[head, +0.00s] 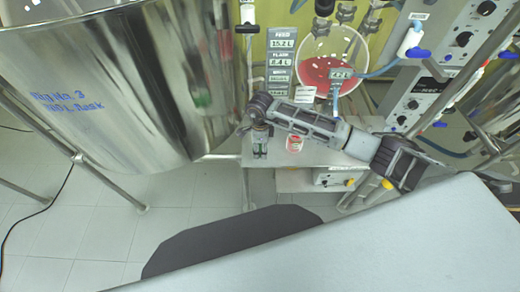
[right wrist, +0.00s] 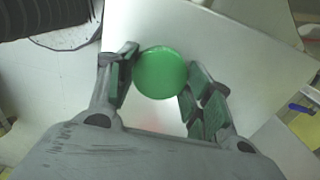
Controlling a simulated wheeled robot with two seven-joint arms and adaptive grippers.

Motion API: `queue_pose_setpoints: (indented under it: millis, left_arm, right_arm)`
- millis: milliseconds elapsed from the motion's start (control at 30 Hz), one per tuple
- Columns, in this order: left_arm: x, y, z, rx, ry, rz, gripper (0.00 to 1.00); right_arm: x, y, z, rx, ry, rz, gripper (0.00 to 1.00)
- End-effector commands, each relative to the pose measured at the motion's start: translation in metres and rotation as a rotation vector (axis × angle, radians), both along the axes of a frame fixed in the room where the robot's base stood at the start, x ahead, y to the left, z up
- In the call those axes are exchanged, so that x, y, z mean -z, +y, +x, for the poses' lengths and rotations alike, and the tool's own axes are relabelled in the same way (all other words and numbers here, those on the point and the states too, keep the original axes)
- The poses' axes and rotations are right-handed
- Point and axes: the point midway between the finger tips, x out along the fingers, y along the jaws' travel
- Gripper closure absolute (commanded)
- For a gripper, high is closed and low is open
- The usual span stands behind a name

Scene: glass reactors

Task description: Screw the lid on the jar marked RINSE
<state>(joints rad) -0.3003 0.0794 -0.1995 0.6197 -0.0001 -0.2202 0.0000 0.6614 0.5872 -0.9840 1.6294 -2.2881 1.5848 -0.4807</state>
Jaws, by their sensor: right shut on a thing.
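A round green lid (right wrist: 160,73) lies between the two fingers of my right gripper in the right wrist view, with its flat top facing the camera. My right gripper (right wrist: 158,80) is shut on the lid. In the head view my right gripper (head: 260,150) points down over the left part of a small white bench; the lid cannot be made out there. A small jar with red and white on it (head: 294,144) stands on the bench just right of the gripper. Its marking is too small to read. What lies under the lid is hidden. My left gripper is not in view.
A large shiny steel vessel (head: 110,80) stands left of the gripper. Label plates (head: 282,62) and a glass flask with red liquid (head: 325,70) are behind the bench (head: 325,157). Instrument boxes and tubing (head: 425,95) fill the right. Little free bench surrounds the jar.

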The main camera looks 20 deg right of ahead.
Motion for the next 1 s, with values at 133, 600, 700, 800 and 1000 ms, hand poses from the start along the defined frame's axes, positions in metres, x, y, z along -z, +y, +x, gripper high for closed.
queue_pose_setpoints:
  millis: [133, 600, 700, 800, 1000]
  left_arm:
    - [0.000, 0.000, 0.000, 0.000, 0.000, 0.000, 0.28]
    - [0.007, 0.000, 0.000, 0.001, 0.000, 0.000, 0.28]
    - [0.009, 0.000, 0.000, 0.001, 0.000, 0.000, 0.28]
    - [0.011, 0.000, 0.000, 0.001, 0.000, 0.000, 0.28]
    - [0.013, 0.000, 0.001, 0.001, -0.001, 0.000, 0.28]
  right_arm:
    - [-0.001, 0.000, 0.000, 0.000, 0.000, 0.000, 0.58]
    - [-0.043, 0.000, 0.001, 0.000, -0.004, 0.000, 0.58]
    - [-0.059, -0.001, 0.001, 0.000, -0.003, -0.001, 0.58]
    - [-0.073, 0.000, 0.001, -0.001, -0.003, -0.001, 0.58]
    - [-0.093, 0.000, 0.000, 0.000, -0.001, -0.001, 0.58]
